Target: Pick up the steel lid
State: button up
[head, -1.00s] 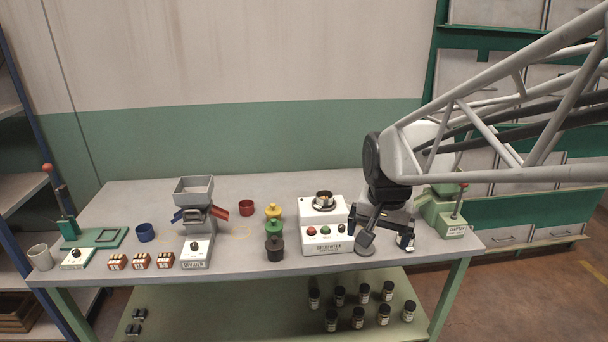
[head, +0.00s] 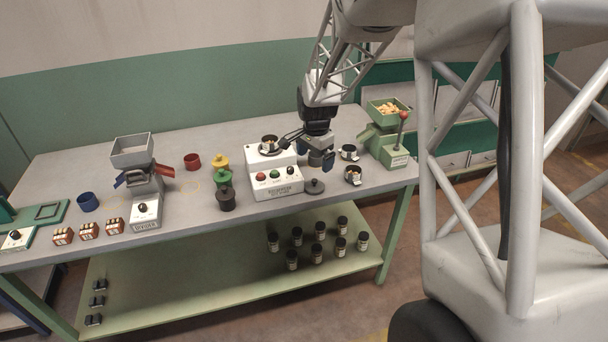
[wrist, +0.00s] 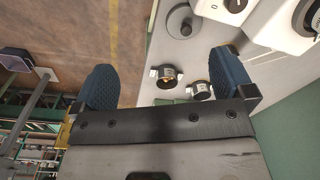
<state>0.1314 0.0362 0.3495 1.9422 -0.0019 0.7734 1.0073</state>
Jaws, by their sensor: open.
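The steel lid (head: 314,187) is a dark grey disc with a small knob, lying flat on the table by the front right corner of the white weigher (head: 276,174). It also shows at the top of the wrist view (wrist: 180,23), beyond the fingertips. My gripper (head: 309,152) hangs above the table behind the lid, close to the weigher's right side. In the wrist view its two blue pads (wrist: 163,66) are wide apart with nothing gripped between them. The gripper does not touch the lid.
Two clamped cups, a front one (head: 353,175) and a back one (head: 348,152), stand right of the gripper. A green hopper (head: 390,135) holding nuts stands at the table's right end. Red, yellow, green and black pieces stand left of the weigher. The table's front edge is near the lid.

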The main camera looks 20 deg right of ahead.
aim_at(316, 183)
jog(key=w+d+f+m, duration=0.1)
jog(key=w+f, duration=0.1)
jog(key=w+d+f+m, duration=0.1)
jog(key=w+f, duration=0.1)
jog(key=f, duration=0.1)
jog(key=w+f, duration=0.2)
jog(key=f, duration=0.1)
jog(key=shift+d+m, duration=0.4)
jog(key=shift+f, duration=0.1)
jog(key=shift+f, duration=1.25)
jog(key=shift+w+f, duration=0.15)
jog(key=shift+f, duration=2.45)
jog(key=c, duration=0.9)
